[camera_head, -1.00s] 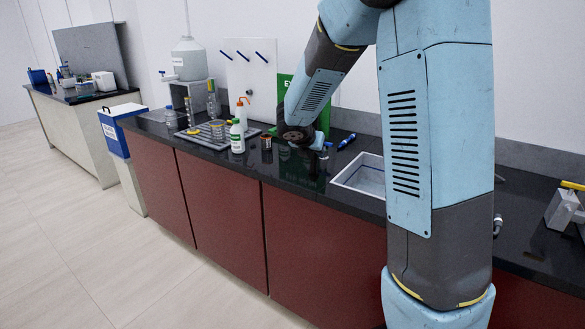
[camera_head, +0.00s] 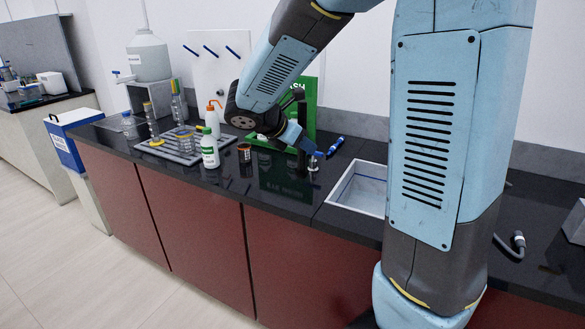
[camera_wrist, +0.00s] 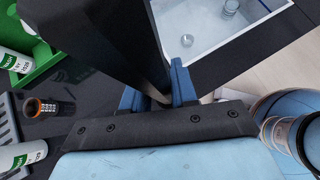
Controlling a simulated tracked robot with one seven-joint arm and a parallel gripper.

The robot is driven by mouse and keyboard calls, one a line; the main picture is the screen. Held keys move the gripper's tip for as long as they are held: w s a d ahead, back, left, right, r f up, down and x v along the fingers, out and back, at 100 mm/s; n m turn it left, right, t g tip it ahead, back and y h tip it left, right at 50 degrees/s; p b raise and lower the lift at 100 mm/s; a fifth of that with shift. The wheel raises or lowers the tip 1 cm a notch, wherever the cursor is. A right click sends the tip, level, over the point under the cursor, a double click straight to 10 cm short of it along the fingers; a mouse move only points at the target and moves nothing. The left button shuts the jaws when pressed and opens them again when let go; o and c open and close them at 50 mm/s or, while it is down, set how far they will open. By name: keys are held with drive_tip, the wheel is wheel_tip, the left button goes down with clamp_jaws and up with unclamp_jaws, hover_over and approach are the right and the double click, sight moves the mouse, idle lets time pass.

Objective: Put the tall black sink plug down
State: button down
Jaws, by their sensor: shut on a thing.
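The tall black sink plug (camera_wrist: 100,40) is a long, dark, tapering piece that fills the upper left of the wrist view. My gripper (camera_wrist: 158,90) is shut on its narrow lower part, with a blue finger on each side. In the head view the plug (camera_head: 301,112) rises as a dark upright bar by my gripper (camera_head: 309,153), low over the black counter left of the sink. I cannot tell whether its lower end touches the counter.
The pale sink (camera_head: 360,188) lies just right of my gripper; small clear items show inside it in the wrist view. A green box (camera_head: 300,100) is behind.

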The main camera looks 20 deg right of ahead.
drive_tip(key=shift+w+d+f, duration=0.1)
drive_tip(key=shift+w+f, duration=1.4)
drive_tip(key=shift+f, duration=0.3)
drive_tip(key=shift+w+d+f, duration=0.1)
drive_tip(key=shift+w+f, duration=1.35)
drive_tip(key=shift+f, duration=0.35)
drive_tip(key=shift+w+f, duration=1.5)
drive_tip(key=shift+f, duration=0.3)
drive_tip(key=shift+f, duration=0.15)
drive_tip(key=c, duration=0.9)
unclamp_jaws()
drive_tip(key=shift+r, duration=0.2)
